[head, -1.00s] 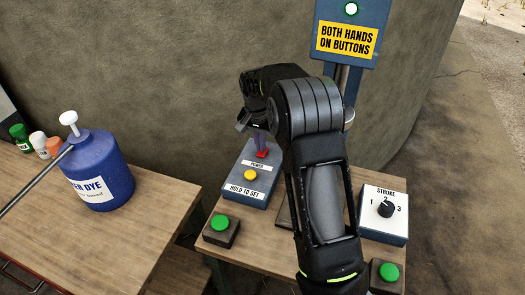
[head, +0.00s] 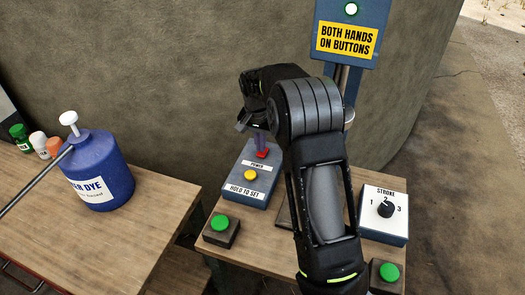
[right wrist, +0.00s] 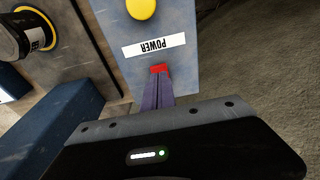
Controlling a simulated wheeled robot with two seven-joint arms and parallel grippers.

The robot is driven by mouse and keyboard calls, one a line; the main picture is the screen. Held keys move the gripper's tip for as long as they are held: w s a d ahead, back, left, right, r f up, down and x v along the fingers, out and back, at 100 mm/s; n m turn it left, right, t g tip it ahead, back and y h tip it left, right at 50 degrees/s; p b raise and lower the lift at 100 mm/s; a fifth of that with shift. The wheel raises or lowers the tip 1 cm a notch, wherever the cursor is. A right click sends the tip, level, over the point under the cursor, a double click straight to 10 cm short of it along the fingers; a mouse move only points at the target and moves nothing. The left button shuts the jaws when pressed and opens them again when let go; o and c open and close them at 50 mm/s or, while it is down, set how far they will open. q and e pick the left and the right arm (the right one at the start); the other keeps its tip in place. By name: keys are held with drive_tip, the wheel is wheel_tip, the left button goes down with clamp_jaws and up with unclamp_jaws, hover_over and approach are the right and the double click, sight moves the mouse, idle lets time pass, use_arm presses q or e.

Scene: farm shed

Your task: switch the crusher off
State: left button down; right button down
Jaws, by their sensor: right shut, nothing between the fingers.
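The blue control box (head: 237,199) stands on the wooden table, with a white POWER label (head: 257,167), a yellow button (head: 250,174) and a HOLD TO SET label. A small red switch (head: 262,154) sits at its far end, and it also shows in the right wrist view (right wrist: 159,69). My right gripper (head: 261,146) is shut and empty, with its fingertips right at the red switch. In the right wrist view the fingers (right wrist: 159,78) cover part of the switch; I cannot tell whether they press on it. My left gripper is out of view.
Two green buttons (head: 220,224) (head: 388,272) stand at the table's front corners. A STROKE dial box (head: 391,223) is on the right. A BOTH HANDS ON BUTTONS sign (head: 346,40) with a lit lamp stands behind. A blue dye bottle (head: 97,165) is on the left table (head: 130,235).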

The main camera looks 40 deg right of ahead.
drive_tip(key=shift+f+b, duration=0.55)
drive_tip(key=shift+f, duration=0.35)
idle(0.8)
drive_tip(key=shift+r, duration=0.1)
drive_tip(key=shift+r+p, duration=2.55)
drive_tip(key=shift+r, duration=0.9)
